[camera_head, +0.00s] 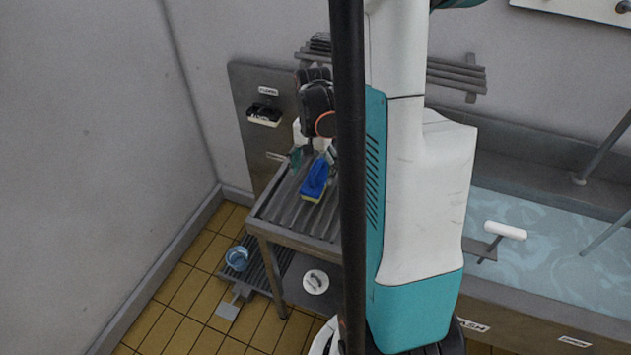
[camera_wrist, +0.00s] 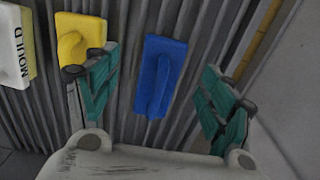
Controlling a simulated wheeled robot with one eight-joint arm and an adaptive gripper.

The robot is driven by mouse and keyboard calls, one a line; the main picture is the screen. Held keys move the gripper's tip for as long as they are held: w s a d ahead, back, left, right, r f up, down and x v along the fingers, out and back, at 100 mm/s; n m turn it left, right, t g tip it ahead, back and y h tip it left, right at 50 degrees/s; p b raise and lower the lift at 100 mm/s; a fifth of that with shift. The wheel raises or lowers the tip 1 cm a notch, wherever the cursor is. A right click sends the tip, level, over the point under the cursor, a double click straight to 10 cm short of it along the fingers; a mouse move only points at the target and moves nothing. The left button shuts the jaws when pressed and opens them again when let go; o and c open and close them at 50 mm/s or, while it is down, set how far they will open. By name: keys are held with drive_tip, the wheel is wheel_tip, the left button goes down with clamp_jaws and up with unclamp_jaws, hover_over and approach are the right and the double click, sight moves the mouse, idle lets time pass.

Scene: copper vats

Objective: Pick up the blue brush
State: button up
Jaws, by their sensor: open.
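The blue brush (camera_wrist: 161,75) lies on a ribbed metal rack, its raised handle facing up, in the wrist view. It also shows in the head view (camera_head: 315,179) near the rack's left end. My gripper (camera_wrist: 164,103) is open, with its green fingers apart on either side of the brush in the picture. I cannot tell how far above the rack the fingertips are. In the head view my gripper (camera_head: 311,158) is over the rack beside the brush, partly hidden by my arm and a dark pole.
A yellow brush (camera_wrist: 80,40) and a white and yellow block marked MOULD (camera_wrist: 12,45) lie left of the blue one. The rack table (camera_head: 262,229) stands by the wall. A water-filled trough (camera_head: 540,240) is at right. A blue bowl (camera_head: 237,259) sits low at left.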

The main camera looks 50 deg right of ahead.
sight(313, 180)
wheel_tip(313, 180, down, 4)
drive_tip(key=shift+r+b, duration=0.2)
drive_tip(key=shift+b, duration=0.2)
drive_tip(key=f, duration=0.1)
drive_tip(key=f+b, duration=0.1)
drive_tip(key=f, duration=0.1)
drive_tip(key=f+b, duration=0.1)
drive_tip(key=f, duration=0.1)
drive_tip(key=shift+w+d, duration=0.15)
drive_tip(key=shift+w, duration=0.25)
drive_tip(key=c, duration=1.3)
